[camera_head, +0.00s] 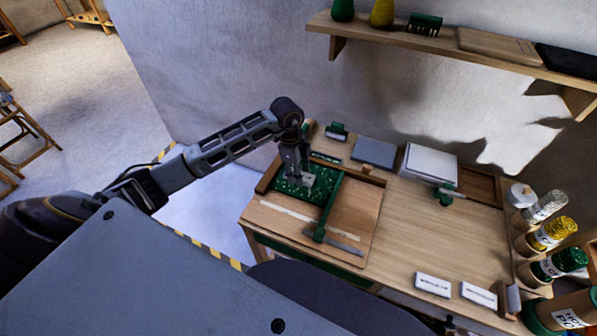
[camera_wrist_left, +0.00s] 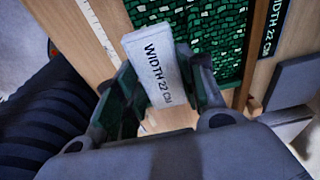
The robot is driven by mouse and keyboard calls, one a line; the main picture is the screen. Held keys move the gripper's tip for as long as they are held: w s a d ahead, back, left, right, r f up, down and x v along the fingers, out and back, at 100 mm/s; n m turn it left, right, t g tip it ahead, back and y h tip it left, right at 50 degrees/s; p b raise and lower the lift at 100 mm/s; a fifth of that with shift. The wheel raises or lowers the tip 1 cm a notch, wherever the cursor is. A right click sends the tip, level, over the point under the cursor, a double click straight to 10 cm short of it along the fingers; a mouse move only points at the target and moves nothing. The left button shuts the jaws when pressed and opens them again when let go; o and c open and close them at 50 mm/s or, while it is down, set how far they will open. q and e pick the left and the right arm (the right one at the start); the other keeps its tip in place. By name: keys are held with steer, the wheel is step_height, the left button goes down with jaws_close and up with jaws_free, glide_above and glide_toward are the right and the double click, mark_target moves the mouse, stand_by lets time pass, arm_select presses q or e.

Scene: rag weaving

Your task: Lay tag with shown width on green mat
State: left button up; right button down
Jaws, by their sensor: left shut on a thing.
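A white tag reading "WIDTH 22 CM" (camera_wrist_left: 157,72) is held between the fingers of my left gripper (camera_wrist_left: 165,88). In the head view, my left gripper (camera_head: 298,172) points down over the green patterned mat (camera_head: 318,196), with the pale tag (camera_head: 307,180) at its tips. The mat also shows in the wrist view (camera_wrist_left: 218,35), beyond and to the right of the tag. I cannot tell whether the tag touches the mat. A dark sign (camera_wrist_left: 272,38) beside the mat also reads "WIDTH 22 CM". My right gripper is out of view.
Two other white tags (camera_head: 433,284) (camera_head: 479,294) lie at the front right of the table. Jars (camera_head: 552,233) stand at the right edge. A wall shelf (camera_head: 400,38) hangs behind.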

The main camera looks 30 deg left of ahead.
mark_target(300, 191)
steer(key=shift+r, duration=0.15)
